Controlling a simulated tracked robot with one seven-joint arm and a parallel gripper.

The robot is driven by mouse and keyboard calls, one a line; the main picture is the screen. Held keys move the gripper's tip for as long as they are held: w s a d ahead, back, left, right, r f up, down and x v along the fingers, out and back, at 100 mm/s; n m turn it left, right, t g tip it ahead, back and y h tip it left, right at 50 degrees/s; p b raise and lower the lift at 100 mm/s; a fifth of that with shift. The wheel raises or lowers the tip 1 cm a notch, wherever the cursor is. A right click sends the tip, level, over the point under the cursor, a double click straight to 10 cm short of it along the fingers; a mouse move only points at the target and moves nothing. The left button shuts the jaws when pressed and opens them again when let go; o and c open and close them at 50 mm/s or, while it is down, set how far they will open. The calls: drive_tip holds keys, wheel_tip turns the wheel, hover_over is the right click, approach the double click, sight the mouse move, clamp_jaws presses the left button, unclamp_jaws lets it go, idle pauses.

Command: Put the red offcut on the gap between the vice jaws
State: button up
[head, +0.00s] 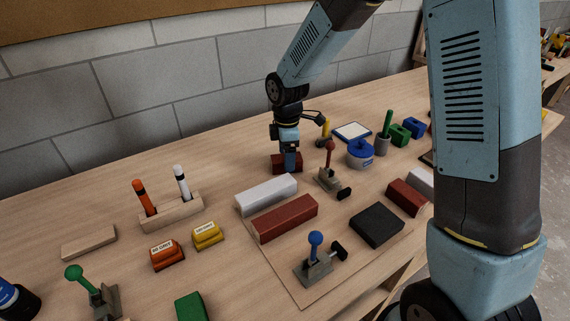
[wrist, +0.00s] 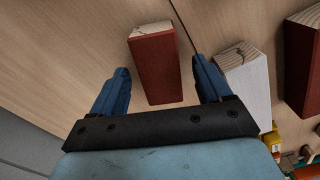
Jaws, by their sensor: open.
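The red offcut (head: 278,165) lies on the bench behind the white batten, partly hidden by my gripper (head: 289,168). In the wrist view the red offcut (wrist: 157,68) is a short block with a bare wood end, lying between my two open fingers (wrist: 162,80). A gap shows between it and each finger. I cannot tell for sure which things are the vice jaws. Small grey clamp-like devices with a red handle (head: 329,172), a blue handle (head: 315,262) and a green handle (head: 95,297) stand on the bench.
A white batten (head: 266,194) and a long red batten (head: 285,219) lie side by side on a thin board. A black block (head: 377,226) and a shorter red block (head: 407,196) are to the right.

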drive_tip(key=shift+f, duration=1)
drive_tip(key=c, duration=1.2)
drive_tip(key=shift+r, duration=0.15)
